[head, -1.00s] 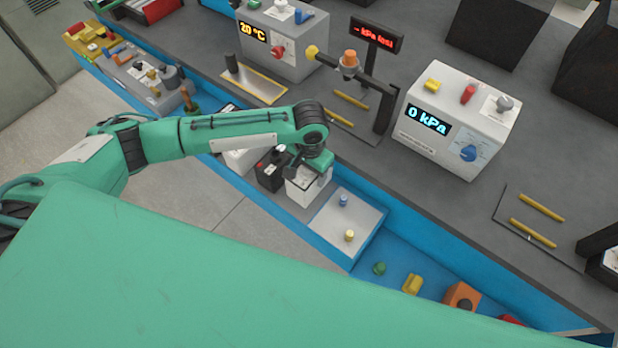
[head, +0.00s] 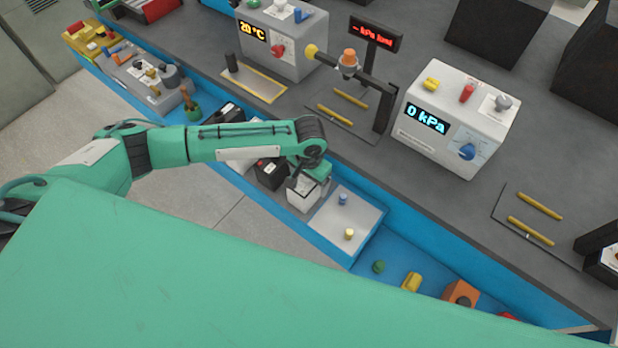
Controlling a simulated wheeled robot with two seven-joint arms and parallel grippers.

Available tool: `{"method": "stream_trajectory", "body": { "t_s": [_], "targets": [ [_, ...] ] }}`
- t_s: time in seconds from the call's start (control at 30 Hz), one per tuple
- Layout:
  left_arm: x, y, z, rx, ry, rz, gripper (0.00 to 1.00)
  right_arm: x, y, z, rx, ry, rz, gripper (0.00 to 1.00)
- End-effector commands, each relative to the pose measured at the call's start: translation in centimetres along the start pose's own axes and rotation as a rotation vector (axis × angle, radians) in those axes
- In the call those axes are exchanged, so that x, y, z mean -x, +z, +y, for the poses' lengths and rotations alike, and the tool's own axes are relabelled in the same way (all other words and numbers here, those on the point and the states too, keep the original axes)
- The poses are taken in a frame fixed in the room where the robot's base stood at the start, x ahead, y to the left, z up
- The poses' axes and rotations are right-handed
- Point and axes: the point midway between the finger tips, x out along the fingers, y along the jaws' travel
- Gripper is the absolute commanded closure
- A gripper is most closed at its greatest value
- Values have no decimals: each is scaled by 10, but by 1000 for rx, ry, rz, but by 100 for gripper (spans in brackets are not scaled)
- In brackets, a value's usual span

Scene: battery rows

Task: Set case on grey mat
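A small white case (head: 303,198) stands in the blue trough in the head view, beside a black case (head: 268,175). My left gripper (head: 308,182) is down at the top of the white case. My wrist hides most of its fingers, so I cannot tell whether they are closed on it. A flat dark grey mat (head: 318,101) with two yellow bars lies on the bench under the arm of a stand. Another dark mat (head: 513,208) with two yellow bars lies at the right. My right gripper is not in view.
A light grey panel (head: 325,218) with blue and yellow knobs lies right of the white case. A white "0 kPa" box (head: 415,143) and a "20 °C" box (head: 295,62) stand on the bench. The stand's post (head: 383,106) rises by the nearer mat.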

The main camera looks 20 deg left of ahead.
Motion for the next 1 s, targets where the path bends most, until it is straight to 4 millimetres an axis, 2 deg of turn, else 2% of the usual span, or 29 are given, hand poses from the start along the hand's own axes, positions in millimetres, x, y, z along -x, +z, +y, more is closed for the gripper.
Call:
{"method": "stream_trajectory", "body": {
  "t_s": [0.27,0.37,0.7,0.83,1.0],
  "targets": [
    [6,0,0,-1,1,2,18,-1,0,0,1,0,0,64],
    [20,-1,0,0,0,3,18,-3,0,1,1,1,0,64],
    [92,0,0,-1,0,4,18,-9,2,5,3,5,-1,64],
    [111,-1,0,0,0,3,18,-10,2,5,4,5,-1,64],
    [122,0,0,0,0,0,18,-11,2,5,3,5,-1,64]
  ]
}}
